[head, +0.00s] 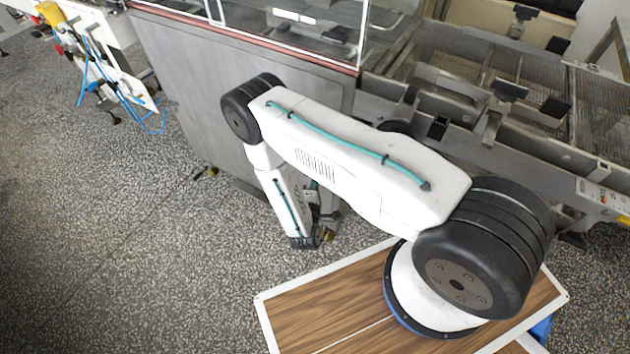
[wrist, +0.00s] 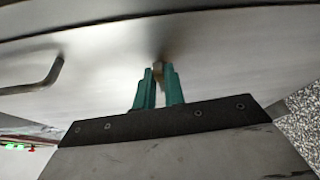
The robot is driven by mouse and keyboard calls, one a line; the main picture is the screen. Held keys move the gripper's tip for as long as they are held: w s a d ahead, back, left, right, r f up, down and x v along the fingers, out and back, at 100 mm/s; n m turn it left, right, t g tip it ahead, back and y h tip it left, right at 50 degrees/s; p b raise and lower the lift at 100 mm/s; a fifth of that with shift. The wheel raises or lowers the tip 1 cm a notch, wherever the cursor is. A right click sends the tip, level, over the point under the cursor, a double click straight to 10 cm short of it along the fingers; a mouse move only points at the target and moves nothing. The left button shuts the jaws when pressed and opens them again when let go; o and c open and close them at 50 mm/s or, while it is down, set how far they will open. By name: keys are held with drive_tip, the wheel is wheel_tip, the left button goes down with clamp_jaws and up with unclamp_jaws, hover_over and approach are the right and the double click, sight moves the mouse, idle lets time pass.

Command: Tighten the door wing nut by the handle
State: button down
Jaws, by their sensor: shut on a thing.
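In the wrist view, my gripper (wrist: 159,88) has two green fingers closed on the wing nut (wrist: 158,68), a small brass-coloured piece at the steel door (wrist: 110,55). Most of the nut is hidden between the fingers. The handle (wrist: 42,80), a bent metal bar, is on the door to the left of my gripper, apart from it. In the head view, my arm reaches down beside the grey steel cabinet (head: 235,95). The nut and the handle cannot be made out there.
A glass-sided hood (head: 290,25) with a reddish lower edge tops the cabinet. A mesh conveyor (head: 600,110) with metal brackets stands at the right. A white machine with blue hoses (head: 100,70) stands far left. The speckled floor (head: 110,240) at the left is clear.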

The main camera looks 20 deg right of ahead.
drive_tip(key=shift+f+m, duration=0.15)
drive_tip(key=shift+m, duration=0.55)
drive_tip(key=c, duration=1.5)
unclamp_jaws()
drive_tip(key=v, duration=0.7)
drive_tip(key=shift+s+a+f, duration=0.2)
drive_tip(key=shift+s+f, duration=0.05)
drive_tip(key=shift+s, duration=0.15)
